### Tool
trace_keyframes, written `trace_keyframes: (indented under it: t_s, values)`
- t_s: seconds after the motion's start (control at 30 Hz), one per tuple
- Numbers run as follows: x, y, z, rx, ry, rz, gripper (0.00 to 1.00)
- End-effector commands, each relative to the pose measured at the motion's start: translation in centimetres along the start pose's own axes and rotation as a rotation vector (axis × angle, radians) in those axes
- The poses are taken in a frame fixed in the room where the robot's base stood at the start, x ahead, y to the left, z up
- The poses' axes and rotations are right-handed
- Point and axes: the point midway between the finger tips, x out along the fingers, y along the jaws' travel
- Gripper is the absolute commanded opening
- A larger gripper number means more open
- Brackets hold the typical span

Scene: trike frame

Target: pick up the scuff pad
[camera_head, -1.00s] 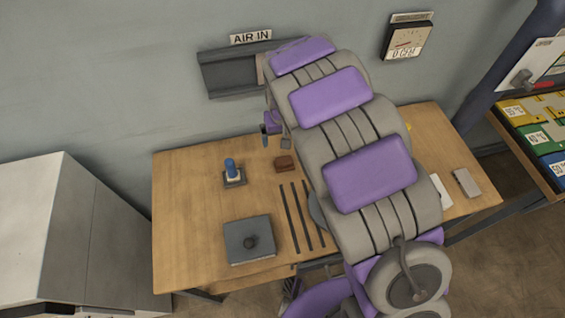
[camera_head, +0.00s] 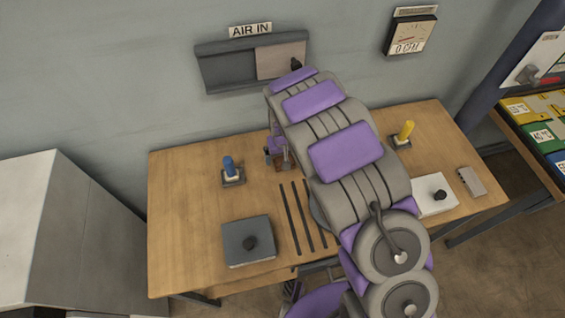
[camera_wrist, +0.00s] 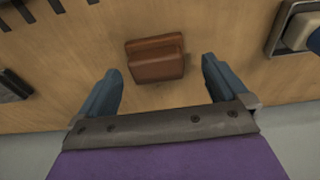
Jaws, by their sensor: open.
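The scuff pad appears to be the reddish-brown block (camera_wrist: 155,59) lying on the wooden table. In the wrist view it sits between and just beyond my fingertips, with no finger touching it that I can see. My gripper (camera_wrist: 160,68) is open and empty, its two blue-grey fingers spread wider than the pad. In the head view my gripper (camera_head: 277,158) hangs over the pad (camera_head: 281,165) and hides most of it. The exact height gap cannot be told.
A yellow-handled item (camera_head: 405,132) and a white plate (camera_head: 433,203) are to the right. A wall rail (camera_head: 225,75) is behind.

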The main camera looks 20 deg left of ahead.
Motion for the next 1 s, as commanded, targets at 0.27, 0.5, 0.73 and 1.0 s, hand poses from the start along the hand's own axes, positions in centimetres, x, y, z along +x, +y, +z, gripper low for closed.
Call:
trace_keyframes:
  t_s: [0.27,0.5,0.73,1.0]
  values:
    - [2.5,0.0,0.0,0.002,0.002,0.000,1.00]
    - [2.5,-0.2,-0.1,0.000,0.000,0.002,0.89]
    - [2.5,-0.1,0.0,0.001,0.000,0.000,0.67]
    - [2.4,0.0,0.0,0.001,0.000,0.000,0.42]
